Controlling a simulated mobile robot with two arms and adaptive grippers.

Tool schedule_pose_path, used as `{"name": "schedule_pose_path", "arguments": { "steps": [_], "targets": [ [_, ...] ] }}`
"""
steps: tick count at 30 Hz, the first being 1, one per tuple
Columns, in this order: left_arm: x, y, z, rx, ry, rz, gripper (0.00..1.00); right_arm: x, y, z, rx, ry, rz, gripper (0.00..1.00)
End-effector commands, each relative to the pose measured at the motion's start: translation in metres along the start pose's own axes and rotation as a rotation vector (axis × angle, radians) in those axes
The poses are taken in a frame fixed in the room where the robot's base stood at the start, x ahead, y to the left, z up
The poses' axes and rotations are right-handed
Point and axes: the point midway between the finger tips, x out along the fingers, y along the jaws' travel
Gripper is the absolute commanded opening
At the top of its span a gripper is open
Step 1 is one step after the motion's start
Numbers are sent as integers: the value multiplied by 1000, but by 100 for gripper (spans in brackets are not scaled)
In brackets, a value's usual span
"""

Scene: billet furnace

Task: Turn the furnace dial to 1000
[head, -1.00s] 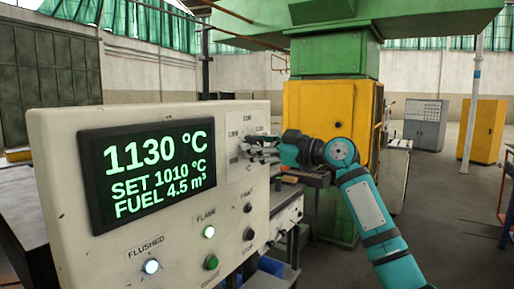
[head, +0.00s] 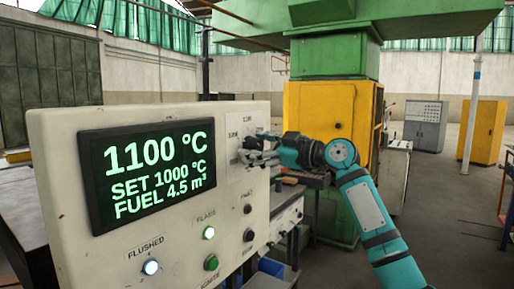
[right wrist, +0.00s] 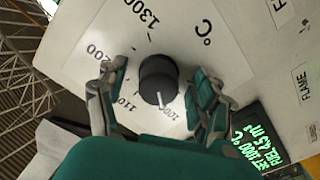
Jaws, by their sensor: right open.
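The furnace dial (right wrist: 158,80) is a black knob on a white scale plate, marked in °C. In the right wrist view its white pointer is at the label that reads about 1000. My right gripper (right wrist: 157,92) is open, with one finger on each side of the knob and gaps visible. In the head view my right gripper (head: 262,150) is at the scale plate (head: 240,128) and hides most of the dial. The display (head: 150,172) reads 1100 °C, SET 1000 °C, FUEL 4.5 m³. My left gripper is not in view.
Below the display, the FLUSHED lamp (head: 150,267) and the FLAME lamp (head: 208,233) are lit. A green button (head: 211,263) and black knobs sit on the same panel. A yellow cabinet (head: 318,125) stands behind my right arm. Open floor lies to the right.

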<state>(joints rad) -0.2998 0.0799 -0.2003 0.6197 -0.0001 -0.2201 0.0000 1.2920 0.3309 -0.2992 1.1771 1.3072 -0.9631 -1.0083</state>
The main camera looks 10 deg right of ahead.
Motion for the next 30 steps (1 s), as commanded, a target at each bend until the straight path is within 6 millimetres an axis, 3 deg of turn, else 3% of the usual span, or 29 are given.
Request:
{"name": "schedule_pose_path", "arguments": {
  "steps": [8,21,30],
  "targets": [
    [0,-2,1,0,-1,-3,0,-13,2,0,0,1,4,67],
    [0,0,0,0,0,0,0,-99,1,1,-1,-2,2,67],
    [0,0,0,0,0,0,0,-120,0,1,0,-1,0,67]
  ]
}}
